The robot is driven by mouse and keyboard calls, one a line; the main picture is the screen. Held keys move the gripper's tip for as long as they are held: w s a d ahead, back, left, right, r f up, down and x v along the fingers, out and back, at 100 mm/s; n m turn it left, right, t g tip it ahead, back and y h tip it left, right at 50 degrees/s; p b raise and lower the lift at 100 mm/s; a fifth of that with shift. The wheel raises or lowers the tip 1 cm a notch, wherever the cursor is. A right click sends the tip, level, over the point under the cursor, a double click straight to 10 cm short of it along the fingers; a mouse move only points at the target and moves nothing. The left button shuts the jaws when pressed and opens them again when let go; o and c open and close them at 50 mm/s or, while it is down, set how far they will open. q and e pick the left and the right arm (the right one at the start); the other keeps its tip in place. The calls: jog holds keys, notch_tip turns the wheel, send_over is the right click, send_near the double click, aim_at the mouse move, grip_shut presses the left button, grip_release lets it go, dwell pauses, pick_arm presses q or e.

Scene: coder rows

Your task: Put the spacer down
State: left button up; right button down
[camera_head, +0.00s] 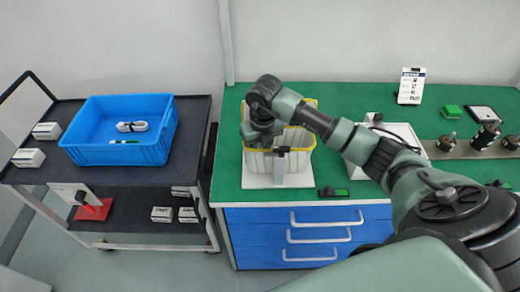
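My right arm reaches in from the right over a white bin with a yellow rim (311,140) on the green workbench. My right gripper (268,142) points down at the bin, and the wrist covers much of the opening. Its fingertips are too small and hidden to show whether they are open or shut. I cannot make out a spacer, in the gripper or in the bin. My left gripper is not in view.
The green workbench (350,97) has blue drawers below. Several dark parts stand at the right. A blue crate (115,154) stands on the dark cart (186,135) at left, beyond a gap.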

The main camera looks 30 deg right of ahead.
jog(key=shift+f, duration=0.35)
jog(key=c, duration=1.4)
grip_release()
jog(key=shift+c, duration=0.2)
jog(key=shift+r, duration=0.35)
jog(key=shift+r+p, duration=0.5)
jog(key=shift+p, duration=0.1)
notch_tip(320, 180, up, 12)
jog(key=s+b, duration=0.1)
jog(key=b, duration=0.2)
jog(key=shift+s+f+b, duration=0.25)
jog(key=shift+b, duration=0.1)
jog(key=shift+a, duration=0.1)
